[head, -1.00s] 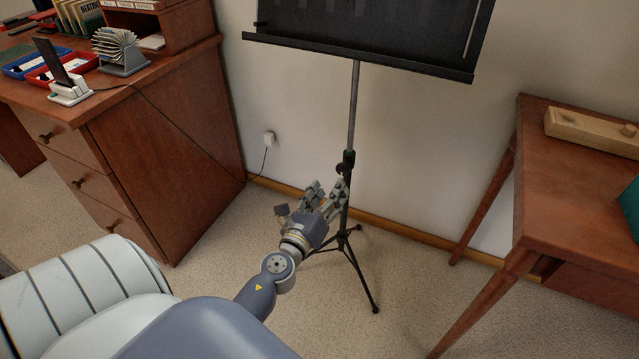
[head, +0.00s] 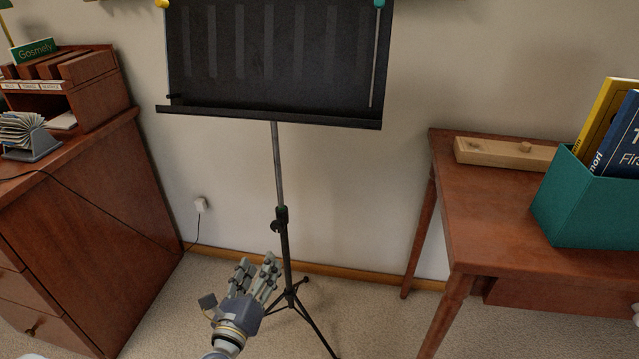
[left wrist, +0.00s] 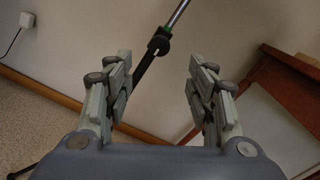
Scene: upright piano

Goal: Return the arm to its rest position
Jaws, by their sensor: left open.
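My left gripper (head: 257,275) is low in the head view, in front of the black music stand (head: 281,185) and just left of its pole in the picture. In the left wrist view its two fingers (left wrist: 160,95) are spread apart with nothing between them in their grip. The stand's pole and clamp knob (left wrist: 159,44) show beyond the fingers there; I cannot tell the exact distance.
A wooden desk (head: 90,230) stands at the left, its cord running to a wall socket (head: 200,204).

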